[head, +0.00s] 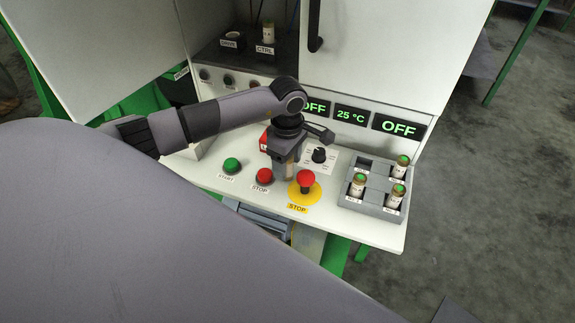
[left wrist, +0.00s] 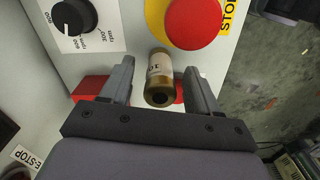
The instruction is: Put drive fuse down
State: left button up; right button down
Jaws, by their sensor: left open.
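My left gripper (head: 286,172) is over the white control panel (head: 232,187), between the red STOP button (head: 264,176) and the dial (head: 319,155). In the left wrist view its two fingers (left wrist: 160,85) are open on either side of a fuse (left wrist: 159,78). The fuse has a pale labelled body and a brass-coloured end cap facing the camera. A gap shows between it and each finger. It seems to stand upright on the panel; its far end is hard to see. Its label is not fully legible. My right gripper is not in view.
A yellow-ringed emergency stop (head: 306,182) stands close to the gripper. A grey tray (head: 372,208) at the right holds three fuses, its rear-left slot empty. The DRIVE holder (head: 232,40) at the back looks empty; the CTRL holder (head: 266,48) holds a fuse.

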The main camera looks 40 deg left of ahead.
pick_arm(q)
grip_shut()
jog(key=shift+r, duration=0.15)
